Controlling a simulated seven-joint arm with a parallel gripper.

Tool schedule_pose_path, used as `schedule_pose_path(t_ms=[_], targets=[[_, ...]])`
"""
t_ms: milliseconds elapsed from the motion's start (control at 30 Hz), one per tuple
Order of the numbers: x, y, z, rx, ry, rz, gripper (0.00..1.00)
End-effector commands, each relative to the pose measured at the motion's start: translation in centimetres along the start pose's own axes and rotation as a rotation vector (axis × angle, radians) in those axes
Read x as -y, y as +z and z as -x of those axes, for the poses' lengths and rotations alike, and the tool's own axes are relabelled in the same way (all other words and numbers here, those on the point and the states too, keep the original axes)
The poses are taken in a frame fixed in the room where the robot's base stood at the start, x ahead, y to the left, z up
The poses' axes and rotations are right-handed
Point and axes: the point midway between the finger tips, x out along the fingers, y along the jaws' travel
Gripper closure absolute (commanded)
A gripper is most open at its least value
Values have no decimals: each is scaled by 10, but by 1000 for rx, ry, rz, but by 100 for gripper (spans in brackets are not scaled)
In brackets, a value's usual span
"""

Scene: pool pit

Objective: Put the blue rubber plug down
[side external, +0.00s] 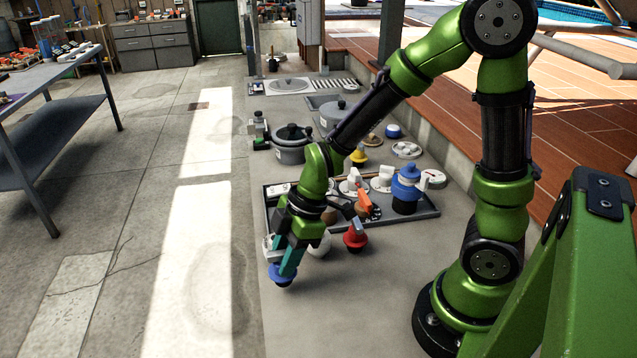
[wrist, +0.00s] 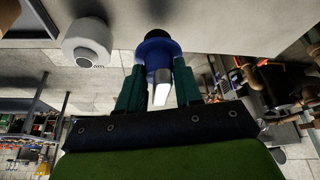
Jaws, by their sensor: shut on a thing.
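The blue rubber plug (side external: 281,276) has a blue upper part and a black lower end. My gripper (side external: 288,262) is shut on it at the near left edge of the grey ledge. In the wrist view the plug (wrist: 156,52) sits between the two teal fingers (wrist: 157,85), its black end pointing away from my gripper. Whether the black end touches the ledge I cannot tell. A second blue thing with a black base (side external: 405,190), larger, stands in the grey tray (side external: 420,220) to the right.
A red knob-like piece (side external: 355,237) and a white rounded piece (side external: 319,243) are close to the right of my gripper; a white round fitting (wrist: 87,42) shows in the wrist view. A grey pot (side external: 291,152) stands behind the tray. The ledge surface (side external: 345,305) in front is clear.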

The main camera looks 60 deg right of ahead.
Motion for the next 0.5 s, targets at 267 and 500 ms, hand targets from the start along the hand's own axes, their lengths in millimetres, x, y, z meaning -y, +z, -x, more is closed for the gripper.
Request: schedule_pose_path(t_ms=[267,500], targets=[[1,10,-24,1,-1,-1,100],[1,10,-24,1,0,-1,100]])
